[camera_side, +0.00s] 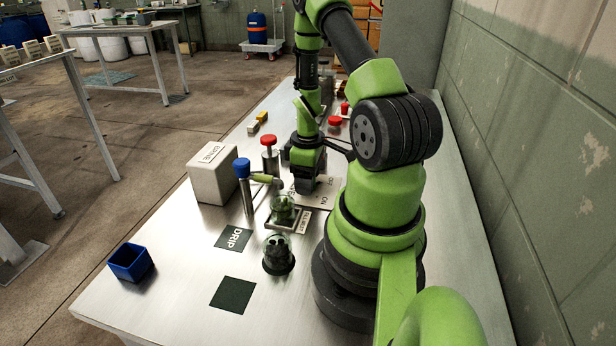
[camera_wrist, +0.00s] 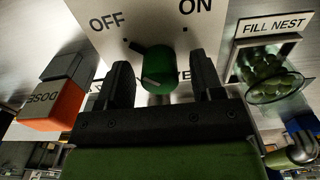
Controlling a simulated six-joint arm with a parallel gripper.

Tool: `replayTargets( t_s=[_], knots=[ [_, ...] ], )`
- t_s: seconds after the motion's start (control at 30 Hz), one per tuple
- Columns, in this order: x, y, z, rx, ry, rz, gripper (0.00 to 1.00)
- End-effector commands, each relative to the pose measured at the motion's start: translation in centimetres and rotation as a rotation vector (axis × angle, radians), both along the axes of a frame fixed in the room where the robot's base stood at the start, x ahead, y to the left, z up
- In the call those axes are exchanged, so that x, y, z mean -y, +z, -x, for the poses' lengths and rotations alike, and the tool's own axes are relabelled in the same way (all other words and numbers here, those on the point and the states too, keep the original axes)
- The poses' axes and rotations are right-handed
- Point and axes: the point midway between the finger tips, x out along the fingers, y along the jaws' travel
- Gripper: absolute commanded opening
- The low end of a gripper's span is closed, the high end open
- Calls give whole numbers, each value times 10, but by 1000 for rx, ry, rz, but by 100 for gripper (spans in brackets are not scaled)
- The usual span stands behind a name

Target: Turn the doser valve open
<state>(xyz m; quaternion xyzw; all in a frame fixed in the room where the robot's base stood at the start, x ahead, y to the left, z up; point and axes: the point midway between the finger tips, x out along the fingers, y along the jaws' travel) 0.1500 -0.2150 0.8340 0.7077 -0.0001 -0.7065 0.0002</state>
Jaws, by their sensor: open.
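The doser valve has a green knob (camera_wrist: 157,72) with a dark pointer, on a white plate (camera_wrist: 150,18) marked OFF and ON. The pointer is turned toward the OFF side in the wrist view. My gripper (camera_wrist: 162,80) is open, with one black finger on each side of the knob; I cannot tell whether either finger touches it. In the side view my gripper (camera_side: 306,182) is low over the white plate (camera_side: 320,197), and the knob is hidden there.
The fill nest (camera_wrist: 266,25) holds a glass of green pieces (camera_wrist: 268,78) close beside the plate. An orange and grey DOSE block (camera_wrist: 52,105) is on the other side. A blue-topped post (camera_side: 243,180), white box (camera_side: 211,178) and red-topped post (camera_side: 269,150) stand nearby.

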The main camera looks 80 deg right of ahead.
Motion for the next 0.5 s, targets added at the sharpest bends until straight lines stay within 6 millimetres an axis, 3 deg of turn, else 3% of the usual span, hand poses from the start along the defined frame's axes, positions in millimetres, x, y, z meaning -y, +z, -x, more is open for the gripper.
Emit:
replayTargets(
  t_s=[0.07,0.2,0.3,0.5],
  knots=[
    [0,0,0,0,0,0,60],
    [0,0,0,0,0,0,28],
    [0,0,0,0,0,0,11],
    [0,0,0,-1,-9,-1,11]
  ],
)
